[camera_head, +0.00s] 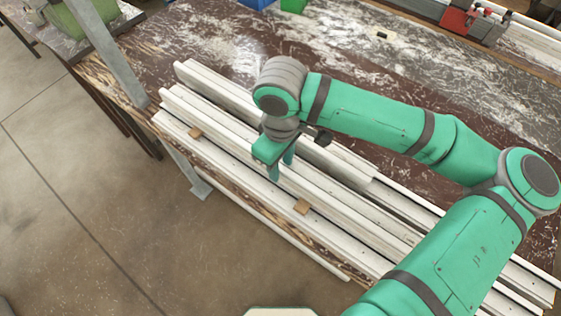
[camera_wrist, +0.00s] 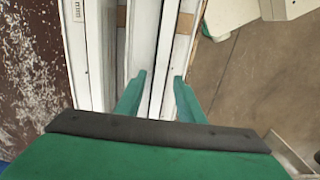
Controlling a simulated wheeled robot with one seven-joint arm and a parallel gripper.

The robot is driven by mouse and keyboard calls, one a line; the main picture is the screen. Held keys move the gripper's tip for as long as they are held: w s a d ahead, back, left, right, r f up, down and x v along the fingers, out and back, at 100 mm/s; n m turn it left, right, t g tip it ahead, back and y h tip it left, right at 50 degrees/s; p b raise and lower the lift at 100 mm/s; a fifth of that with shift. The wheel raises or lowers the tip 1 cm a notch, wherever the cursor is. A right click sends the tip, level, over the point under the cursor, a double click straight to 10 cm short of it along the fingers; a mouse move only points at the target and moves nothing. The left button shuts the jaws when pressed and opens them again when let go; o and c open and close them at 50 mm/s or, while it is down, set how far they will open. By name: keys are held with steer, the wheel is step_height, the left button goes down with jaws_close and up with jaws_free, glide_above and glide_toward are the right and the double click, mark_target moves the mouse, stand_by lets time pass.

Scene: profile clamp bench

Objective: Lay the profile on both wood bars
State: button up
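The profile (camera_head: 222,125) is a long white bar running diagonally along the bench's near edge. Two small wood bars show at its near side, one to the left (camera_head: 195,132) and one to the right (camera_head: 301,206). Whether the profile rests on them or hangs just above is unclear. My gripper (camera_head: 281,168) points down over the profile between the wood bars, one finger on each side. In the wrist view the fingers (camera_wrist: 160,78) flank the white profile (camera_wrist: 145,35); contact is unclear. Brown wood (camera_wrist: 183,22) shows beside it.
More long white profiles (camera_head: 215,80) lie parallel on the worn brown bench (camera_head: 200,38). A grey post (camera_head: 105,50) stands at the left. Blue and green boxes (camera_head: 292,5) and a red clamp part (camera_head: 459,20) are at the back. Open floor lies in front.

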mark_target(281, 167)
steer(key=shift+r, duration=0.15)
step_height(281, 167, up, 12)
stand_by(0.7)
stand_by(0.5)
